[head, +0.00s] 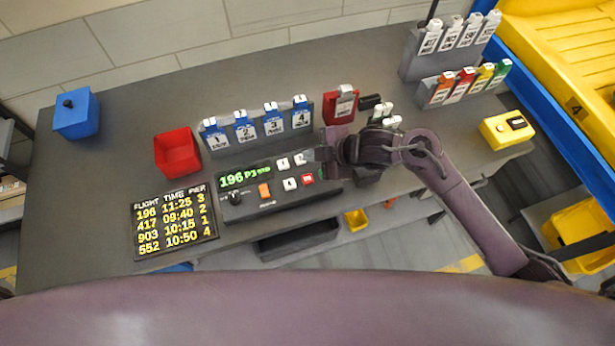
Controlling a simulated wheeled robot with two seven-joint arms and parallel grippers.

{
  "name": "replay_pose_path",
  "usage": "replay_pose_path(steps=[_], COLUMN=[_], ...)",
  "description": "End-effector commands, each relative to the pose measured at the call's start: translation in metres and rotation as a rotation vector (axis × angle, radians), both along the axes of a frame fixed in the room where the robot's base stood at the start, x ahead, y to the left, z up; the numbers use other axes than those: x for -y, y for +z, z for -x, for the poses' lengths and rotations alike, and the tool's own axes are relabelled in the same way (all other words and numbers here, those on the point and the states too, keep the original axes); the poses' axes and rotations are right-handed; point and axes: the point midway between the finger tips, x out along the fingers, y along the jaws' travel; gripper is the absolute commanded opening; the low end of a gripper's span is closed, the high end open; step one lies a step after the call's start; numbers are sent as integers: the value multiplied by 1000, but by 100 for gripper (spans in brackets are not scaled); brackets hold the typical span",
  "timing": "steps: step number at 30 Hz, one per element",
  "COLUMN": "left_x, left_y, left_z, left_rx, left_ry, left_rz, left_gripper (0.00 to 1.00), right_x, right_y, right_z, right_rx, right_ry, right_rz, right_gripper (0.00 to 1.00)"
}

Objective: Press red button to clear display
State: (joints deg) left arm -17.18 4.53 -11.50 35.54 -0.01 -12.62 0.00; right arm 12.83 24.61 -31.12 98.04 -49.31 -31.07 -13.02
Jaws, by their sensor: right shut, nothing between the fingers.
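The dark control panel (240,207) lies on the grey table. Its display (244,176) shows "196 P3" in green, then small letters that look like "STD". The red button (308,178) sits at the panel's right part, beside several white buttons (290,184). My right gripper (322,162) is shut and empty, over the panel's right end just above and right of the red button in the picture. I cannot tell whether it touches the panel. An orange switch (264,190) and a black knob (235,198) are left of the buttons. My left gripper is not in view.
A flight board (175,224) lies left of the panel. Blue numbered tags (245,131) stand in a rack behind it. A red bin (177,152), a blue box (76,113), a red tag holder (340,105) and a yellow box (507,129) are also on the table.

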Motion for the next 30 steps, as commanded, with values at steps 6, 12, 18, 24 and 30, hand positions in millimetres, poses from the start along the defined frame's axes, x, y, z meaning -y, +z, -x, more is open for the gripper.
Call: replay_pose_path(steps=[6,12,18,24,30], left_x=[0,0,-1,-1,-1], left_y=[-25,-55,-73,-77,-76], left_z=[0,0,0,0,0], left_rx=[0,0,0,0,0], left_ry=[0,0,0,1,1], left_rz=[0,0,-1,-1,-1], left_gripper=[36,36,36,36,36], right_x=[0,0,0,0,0], right_y=[-26,-57,-79,-85,-84], right_z=[0,1,0,0,0], right_rx=[-2,-3,-1,0,-1], right_ry=[-1,-2,-1,-1,-1], right_rz=[0,-1,1,1,0], right_gripper=[0,0,0,0,0])
